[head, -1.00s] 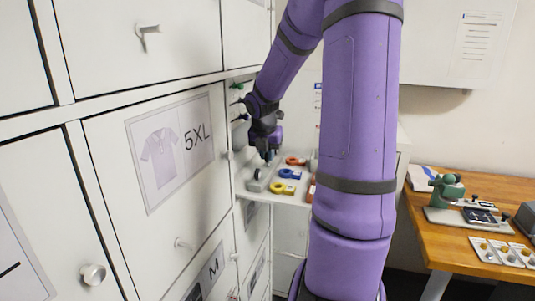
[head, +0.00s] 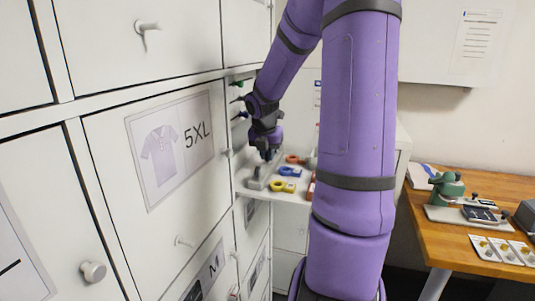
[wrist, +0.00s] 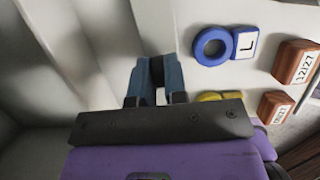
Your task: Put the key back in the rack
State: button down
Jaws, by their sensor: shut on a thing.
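My gripper (head: 267,154) points down over the white shelf (head: 290,196) at the end of the lockers. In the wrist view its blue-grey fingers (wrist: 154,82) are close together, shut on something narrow. I take this to be the key, but its shape is hidden between the fingers. A grey block (head: 261,177) stands on the shelf just below the gripper; I cannot tell whether they touch. Small green (head: 238,84) and dark blue (head: 241,115) pieces stick out of the panel behind the gripper. I cannot tell for sure which part is the rack.
Beside the gripper lie a blue ring with an "L" tag (wrist: 211,46), a yellow ring (head: 277,186) and red-brown dated blocks (wrist: 296,62). Locker doors (head: 165,160) with knobs rise at left. A wooden table (head: 455,238) with a green device (head: 446,190) stands at right.

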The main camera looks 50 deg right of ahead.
jog(key=shift+f, duration=0.45)
dwell(0.8)
jog(key=c, duration=1.1)
grip_release()
jog(key=shift+r, duration=0.1)
jog(key=v, duration=1)
jog(key=shift+a+r, duration=0.1)
jog(key=shift+r, duration=0.25)
